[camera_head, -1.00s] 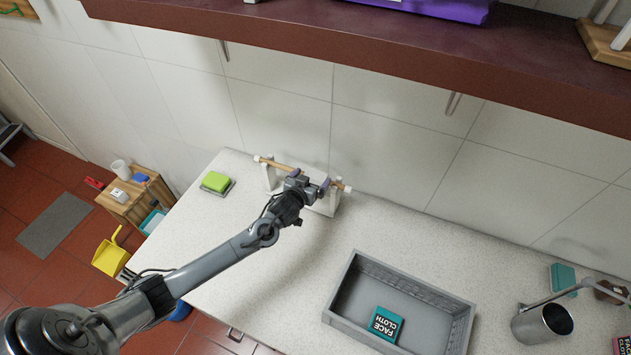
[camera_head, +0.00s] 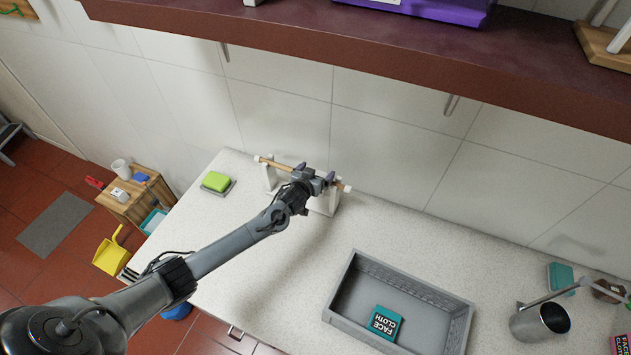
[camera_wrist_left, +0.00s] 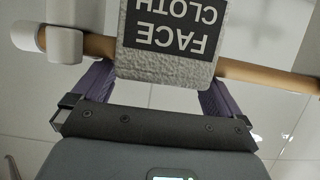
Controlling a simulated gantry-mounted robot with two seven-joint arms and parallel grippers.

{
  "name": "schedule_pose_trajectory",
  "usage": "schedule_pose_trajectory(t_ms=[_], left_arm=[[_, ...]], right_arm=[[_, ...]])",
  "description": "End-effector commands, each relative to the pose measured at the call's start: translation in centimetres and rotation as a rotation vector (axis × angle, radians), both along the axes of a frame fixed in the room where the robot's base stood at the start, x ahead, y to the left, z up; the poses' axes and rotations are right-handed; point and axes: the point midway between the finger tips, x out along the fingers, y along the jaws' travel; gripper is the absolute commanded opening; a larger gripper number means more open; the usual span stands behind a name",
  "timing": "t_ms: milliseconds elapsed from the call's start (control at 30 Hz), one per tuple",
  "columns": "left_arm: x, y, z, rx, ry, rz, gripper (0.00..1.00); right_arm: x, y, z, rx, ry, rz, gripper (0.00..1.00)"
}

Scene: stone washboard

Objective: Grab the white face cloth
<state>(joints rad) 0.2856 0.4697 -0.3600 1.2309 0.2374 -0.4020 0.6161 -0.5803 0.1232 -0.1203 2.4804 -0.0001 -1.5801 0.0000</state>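The white face cloth (camera_wrist_left: 170,68) fills the top middle of the left wrist view, hanging at a wooden rod. It has a dark label reading "FACE CLOTH", upside down in this view. My left gripper (camera_head: 315,174) is at the rod of a small white rack (camera_head: 268,176) on the counter. Its purple fingers (camera_wrist_left: 160,78) are spread wide, one on each side of the cloth. I cannot tell whether they touch it. In the head view the gripper mostly hides the cloth. My right gripper is not in view.
A grey tray (camera_head: 347,284) holding a teal face cloth (camera_head: 385,323) is at front right. A green sponge (camera_head: 216,181) lies left of the rack. A metal mug (camera_head: 540,322) stands at right. The tiled wall and dark red shelf (camera_head: 350,45) are behind.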

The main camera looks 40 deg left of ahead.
Motion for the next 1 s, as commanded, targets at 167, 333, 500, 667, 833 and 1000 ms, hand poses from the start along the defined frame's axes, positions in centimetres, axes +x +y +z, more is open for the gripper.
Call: schedule_pose_trajectory(t_ms=[167, 333, 500, 667, 833, 1000], left_arm=[[0.0, 0.0, 0.0, 0.0, 0.0, 0.0, 0.74], [0.0, 0.0, 0.0, 0.0, 0.0, 0.0, 0.59], [0.0, 0.0, 0.1, -0.001, 0.0, 0.0, 0.59], [0.0, 0.0, 1.3, -0.002, -0.003, 0.0, 0.59], [0.0, 0.0, 4.0, -0.001, -0.004, 0.0, 0.59], [0.0, 0.0, 6.9, -0.001, -0.004, 0.0, 0.59]], right_arm=[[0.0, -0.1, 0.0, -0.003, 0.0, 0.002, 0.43], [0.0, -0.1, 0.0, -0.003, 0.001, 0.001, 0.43], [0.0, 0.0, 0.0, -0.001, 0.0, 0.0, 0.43], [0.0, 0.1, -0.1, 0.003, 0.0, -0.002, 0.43], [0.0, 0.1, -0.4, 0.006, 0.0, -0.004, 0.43], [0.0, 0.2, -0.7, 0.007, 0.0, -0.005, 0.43]])
